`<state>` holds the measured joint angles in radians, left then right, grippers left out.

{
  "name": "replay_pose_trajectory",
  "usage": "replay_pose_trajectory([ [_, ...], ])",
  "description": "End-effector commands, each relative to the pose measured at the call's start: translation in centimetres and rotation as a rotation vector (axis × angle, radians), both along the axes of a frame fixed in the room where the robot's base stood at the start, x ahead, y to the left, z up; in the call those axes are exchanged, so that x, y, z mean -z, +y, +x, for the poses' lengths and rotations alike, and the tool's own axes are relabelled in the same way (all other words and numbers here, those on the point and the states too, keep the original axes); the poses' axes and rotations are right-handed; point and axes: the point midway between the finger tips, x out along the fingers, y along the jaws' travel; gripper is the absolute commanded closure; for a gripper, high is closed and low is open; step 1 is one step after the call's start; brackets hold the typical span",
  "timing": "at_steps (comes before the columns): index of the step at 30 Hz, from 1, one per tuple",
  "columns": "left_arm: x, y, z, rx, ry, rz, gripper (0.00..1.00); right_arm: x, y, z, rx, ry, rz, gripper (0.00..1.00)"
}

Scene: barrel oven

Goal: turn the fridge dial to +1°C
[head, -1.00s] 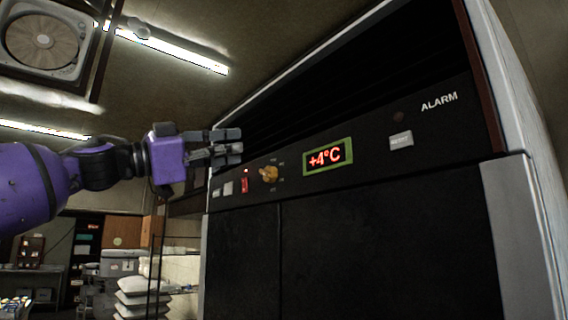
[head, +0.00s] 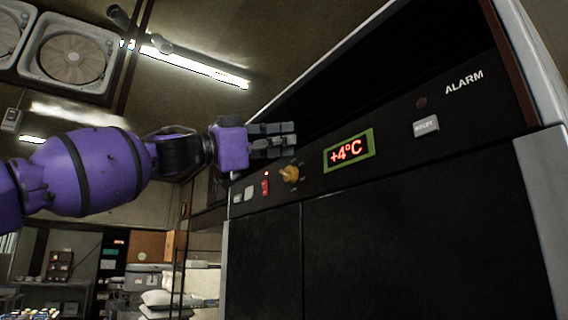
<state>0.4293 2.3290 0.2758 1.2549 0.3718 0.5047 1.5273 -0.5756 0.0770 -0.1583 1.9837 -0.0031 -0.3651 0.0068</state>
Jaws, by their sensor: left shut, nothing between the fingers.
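The fridge dial (head: 289,173) is a small brass-coloured knob on the black control panel, with small markings around it too small to read. The red display (head: 348,151) in a green frame reads +4°C. My left gripper (head: 290,140) is shut and empty. In the picture its fingertips lie just above the dial and point right; I cannot tell how far in front of the panel they are. The dial shows uncovered below the fingers. My right gripper is not in view.
Left of the dial are a red switch (head: 265,187) and small pale buttons (head: 249,193). A pale button (head: 426,126) sits near the ALARM label at right. Fridge doors (head: 400,240) fill the lower right. Shelving and white sacks (head: 165,299) stand behind at lower left.

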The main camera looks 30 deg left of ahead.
Motion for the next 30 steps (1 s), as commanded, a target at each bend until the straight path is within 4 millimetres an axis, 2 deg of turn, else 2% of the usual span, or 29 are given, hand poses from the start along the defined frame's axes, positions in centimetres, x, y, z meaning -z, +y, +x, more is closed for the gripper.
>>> replay_pose_trajectory([
  [2, 0.1, -0.6, 1.1, 0.001, 0.006, 0.001, 1.00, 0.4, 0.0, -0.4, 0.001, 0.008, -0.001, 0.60],
  [3, 0.7, 0.1, 1.0, 0.002, 0.004, -0.006, 1.00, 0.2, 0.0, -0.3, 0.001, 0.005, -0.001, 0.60],
  [6, 1.8, 0.7, 1.0, 0.003, 0.000, -0.004, 1.00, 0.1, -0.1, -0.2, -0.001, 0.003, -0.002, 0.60],
  [12, 3.1, 1.3, 1.3, 0.002, -0.001, 0.000, 1.00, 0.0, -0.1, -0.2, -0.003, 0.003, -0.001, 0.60],
  [30, 3.4, 1.4, 1.3, 0.001, -0.014, 0.032, 1.00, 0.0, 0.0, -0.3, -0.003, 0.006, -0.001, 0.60],
])
